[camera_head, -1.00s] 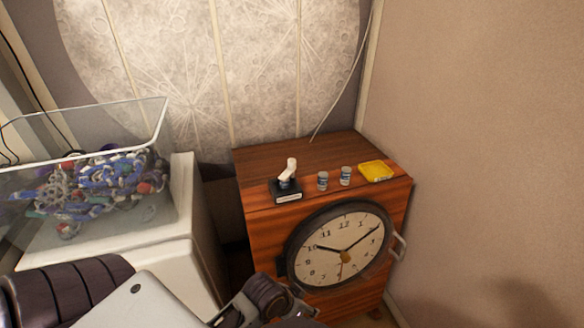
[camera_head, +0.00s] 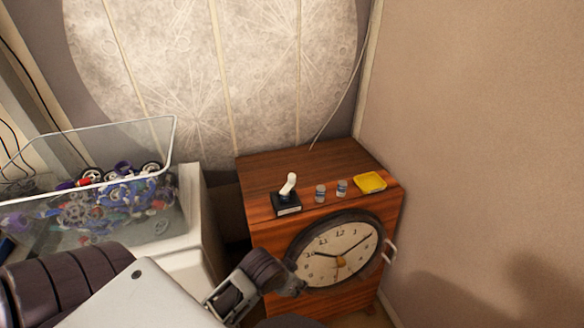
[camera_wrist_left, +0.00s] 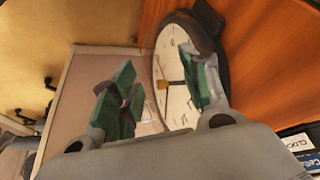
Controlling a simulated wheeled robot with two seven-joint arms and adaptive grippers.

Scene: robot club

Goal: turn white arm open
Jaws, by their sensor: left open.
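A small curved white piece (camera_head: 288,185) stands on a black base (camera_head: 286,204) on top of the wooden cabinet. A pale bracket-shaped handle (camera_head: 391,250) sticks out at the right of the round clock face (camera_head: 338,255) on the cabinet front. I cannot tell which is the white arm. My left gripper (camera_head: 296,289) is at the clock's lower left edge, left of the handle and below the white piece. In the left wrist view its green-padded fingers (camera_wrist_left: 158,90) are apart and empty, with the clock face (camera_wrist_left: 172,95) behind them. My right gripper is not in view.
Two small cups (camera_head: 320,193) and a yellow dish (camera_head: 370,182) sit on the wooden cabinet (camera_head: 300,160). A clear bin (camera_head: 160,140) of mixed parts stands on a white unit (camera_head: 205,220) at left. A bare wall (camera_head: 480,130) rises close on the right.

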